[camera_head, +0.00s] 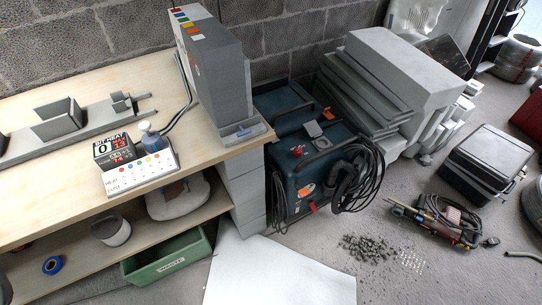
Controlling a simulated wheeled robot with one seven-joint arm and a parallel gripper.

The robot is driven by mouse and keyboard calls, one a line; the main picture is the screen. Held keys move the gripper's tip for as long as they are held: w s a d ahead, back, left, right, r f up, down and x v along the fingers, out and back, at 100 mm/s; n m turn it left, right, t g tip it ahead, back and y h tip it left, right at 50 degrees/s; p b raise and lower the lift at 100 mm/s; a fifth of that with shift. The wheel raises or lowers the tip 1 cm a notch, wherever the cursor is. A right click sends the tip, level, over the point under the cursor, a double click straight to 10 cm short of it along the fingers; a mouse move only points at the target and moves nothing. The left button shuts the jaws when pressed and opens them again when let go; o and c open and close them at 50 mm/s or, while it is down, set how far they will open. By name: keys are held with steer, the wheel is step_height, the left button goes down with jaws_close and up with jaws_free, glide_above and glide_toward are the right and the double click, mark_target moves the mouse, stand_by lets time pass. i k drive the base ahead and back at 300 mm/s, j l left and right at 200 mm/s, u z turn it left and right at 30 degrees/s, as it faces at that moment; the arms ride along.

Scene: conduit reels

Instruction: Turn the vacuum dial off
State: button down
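A dark blue vacuum (322,172) stands on the floor to the right of the workbench, with a black handle and orange labels. A small red dial (298,151) sits on its top near the left front. Its setting is too small to read. A grey square part (313,129) is on the top behind the dial. A coiled black hose or cable (360,178) hangs on the vacuum's right side. My gripper is not in view.
A wooden workbench (60,100) fills the left, with a display unit (118,150), bottle (149,136) and tall grey cabinet (213,75). A green bin (167,257) is below. Grey slabs (400,75), rubble (371,248), a power tool (435,219) and a black case (484,165) lie right.

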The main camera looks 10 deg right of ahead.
mark_target(297, 151)
steer(key=l, duration=0.25)
steer(key=i, duration=0.7)
steer(key=i+j+z, duration=0.1)
steer(key=i, duration=0.6)
